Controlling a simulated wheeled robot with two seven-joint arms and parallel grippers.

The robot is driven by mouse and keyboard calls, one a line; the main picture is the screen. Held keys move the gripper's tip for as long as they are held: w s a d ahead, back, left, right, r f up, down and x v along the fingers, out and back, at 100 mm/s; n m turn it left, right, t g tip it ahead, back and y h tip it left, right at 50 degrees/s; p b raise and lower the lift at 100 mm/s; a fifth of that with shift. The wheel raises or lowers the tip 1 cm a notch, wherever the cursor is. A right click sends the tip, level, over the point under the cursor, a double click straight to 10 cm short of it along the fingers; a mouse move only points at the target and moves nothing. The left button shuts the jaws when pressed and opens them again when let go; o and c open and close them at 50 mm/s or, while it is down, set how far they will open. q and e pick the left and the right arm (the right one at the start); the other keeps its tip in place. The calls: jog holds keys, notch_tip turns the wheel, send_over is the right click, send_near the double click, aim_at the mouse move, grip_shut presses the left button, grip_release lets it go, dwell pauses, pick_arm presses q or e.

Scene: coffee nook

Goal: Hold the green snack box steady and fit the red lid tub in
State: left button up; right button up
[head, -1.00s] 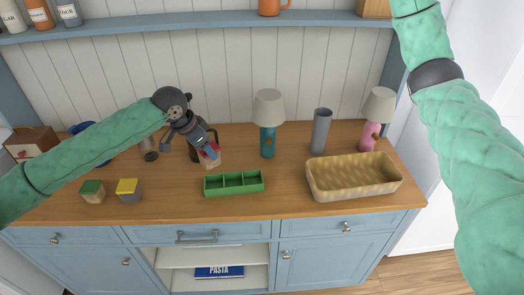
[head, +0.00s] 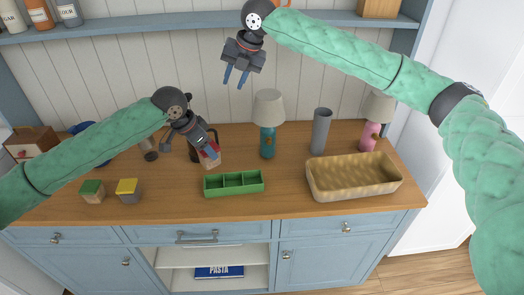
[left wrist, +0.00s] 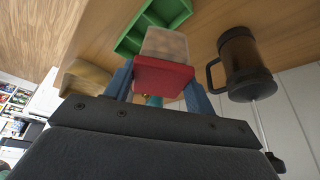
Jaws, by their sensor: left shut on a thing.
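The green snack box (head: 234,191) lies on the wooden counter near its front edge, with several compartments that look empty. It also shows at the top of the left wrist view (left wrist: 150,28). My left gripper (head: 208,150) is shut on the red lid tub (head: 211,159), behind and left of the box. In the left wrist view the tub's red lid (left wrist: 163,76) sits between the fingers, with its clear body (left wrist: 166,46) beyond. I cannot tell whether the tub touches the counter. My right gripper (head: 236,77) is open and empty, high above the box, in front of the wall.
A green-lid tub (head: 92,191) and a yellow-lid tub (head: 128,190) stand at the left. A dark press (left wrist: 242,62) stands near my left gripper. A teal lamp (head: 267,125), grey vase (head: 320,131), pink lamp (head: 370,135) and woven basket (head: 353,178) are right of the box.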

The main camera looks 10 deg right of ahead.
jog(key=s+d+f+g+h, duration=0.1)
jog(key=s+d+f, duration=0.1)
jog(key=f, duration=0.9)
jog(key=s+d+f+n+h, duration=0.1)
jog(key=s+d+f, duration=0.1)
jog(key=f, duration=0.9)
jog(key=s+d+f+n+g+h, duration=0.1)
jog(key=s+f, duration=0.3)
jog(key=f, duration=0.7)
jog(key=shift+s+d+f+g+h, duration=0.15)
jog(key=shift+d+g+h, duration=0.15)
jog(key=shift+d+h, duration=0.3)
jog(key=shift+d, duration=0.1)
grip_shut()
pick_arm(q)
jog(key=m+g, duration=0.1)
jog(key=m, duration=0.2)
jog(key=m+g, duration=0.1)
jog(key=m, duration=0.2)
jog(key=shift+h, duration=0.3)
